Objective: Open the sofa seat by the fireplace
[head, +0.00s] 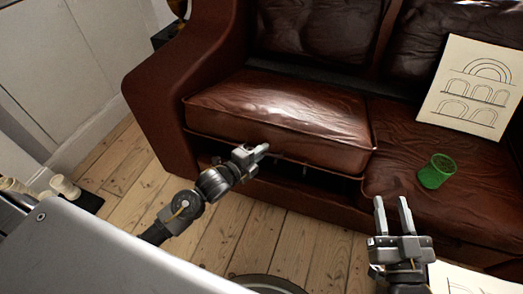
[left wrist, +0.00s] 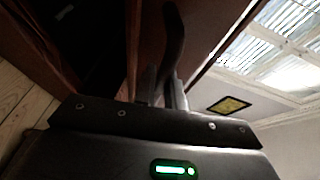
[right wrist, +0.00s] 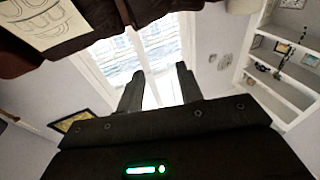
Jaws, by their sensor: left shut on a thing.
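The brown leather sofa's left seat (head: 285,112) is tilted up at its front edge, with a dark gap (head: 300,178) under it. The right seat (head: 400,160) lies flat. My left gripper (head: 258,151) is at the raised seat's front edge. In the left wrist view its fingers (left wrist: 164,85) are shut on a dark curved handle (left wrist: 174,40) by the seat. How the handle joins the seat is hidden. My right gripper (head: 392,203) is open and empty in front of the right seat; its spread fingers also show in the right wrist view (right wrist: 159,82).
A sheet with arch drawings (head: 472,88) leans against the backrest. Another paper (head: 470,280) lies at the lower right. Bare floorboards (head: 130,165) lie left of the sofa. Small pale objects (head: 62,186) are at the far left.

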